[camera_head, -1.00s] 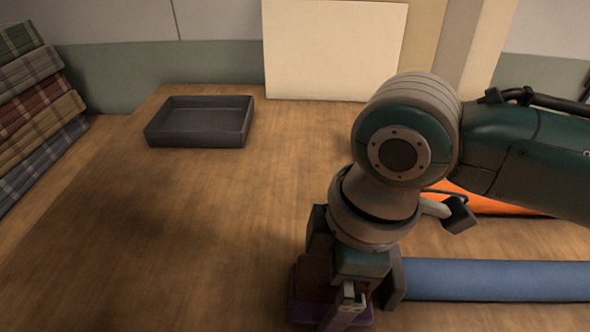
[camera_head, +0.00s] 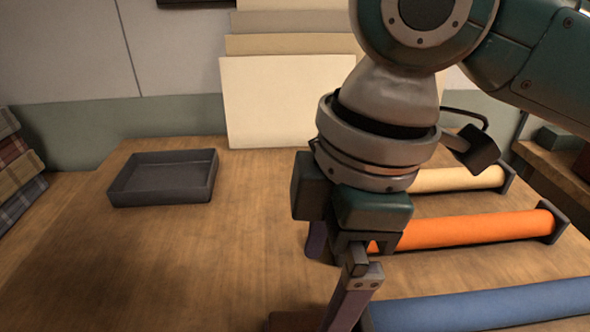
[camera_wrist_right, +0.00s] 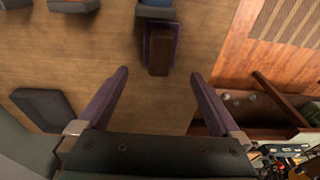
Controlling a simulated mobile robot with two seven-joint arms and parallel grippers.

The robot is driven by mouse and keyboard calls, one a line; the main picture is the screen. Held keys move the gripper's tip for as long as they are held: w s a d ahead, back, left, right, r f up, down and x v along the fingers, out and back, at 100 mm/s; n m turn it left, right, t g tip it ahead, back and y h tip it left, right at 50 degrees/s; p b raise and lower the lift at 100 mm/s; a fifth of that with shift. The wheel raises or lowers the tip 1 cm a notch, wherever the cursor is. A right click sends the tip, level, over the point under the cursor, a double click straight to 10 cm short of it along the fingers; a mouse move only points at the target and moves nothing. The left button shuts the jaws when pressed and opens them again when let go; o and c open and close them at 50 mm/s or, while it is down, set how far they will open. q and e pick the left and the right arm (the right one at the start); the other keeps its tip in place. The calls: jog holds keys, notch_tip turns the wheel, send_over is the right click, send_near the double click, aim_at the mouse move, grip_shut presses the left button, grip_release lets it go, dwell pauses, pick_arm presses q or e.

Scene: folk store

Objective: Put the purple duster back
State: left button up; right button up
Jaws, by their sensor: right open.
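The purple duster (camera_wrist_right: 160,50), a dark brown block with purple along its edges, lies on the wooden table in the right wrist view. In the head view only its brown top (camera_head: 284,323) shows at the bottom edge. My right gripper (camera_head: 327,290) points down above the table near it. In the right wrist view my right gripper (camera_wrist_right: 160,74) has its two purple fingers spread wide, with nothing between them. The duster lies ahead of the fingertips, apart from both fingers. My left gripper is in neither view.
A shallow dark grey tray (camera_head: 165,198) stands empty at the table's far left. Blue (camera_head: 480,305), orange (camera_head: 470,230) and cream (camera_head: 460,179) rolls lie on the right. Boards (camera_head: 285,100) stand behind. In the wrist view, a wooden crate (camera_wrist_right: 262,100) is beyond the table edge.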

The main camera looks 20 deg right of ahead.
jog(key=s+a+f+m+t+y, duration=0.2)
jog(key=s+a+m, duration=0.2)
jog(key=s, duration=0.1)
jog(key=s+d+f+m+h, duration=0.1)
jog(key=s+d+m, duration=0.2)
jog(key=d, duration=0.3)
jog(key=s+d+m+t+h, duration=0.1)
jog(key=s+d+m+h, duration=0.1)
jog(key=s+d+m, duration=0.2)
jog(key=shift+d+f+m+h, duration=0.3)
jog(key=shift+d+f+m, duration=0.1)
jog(key=shift+d+m, duration=0.6)
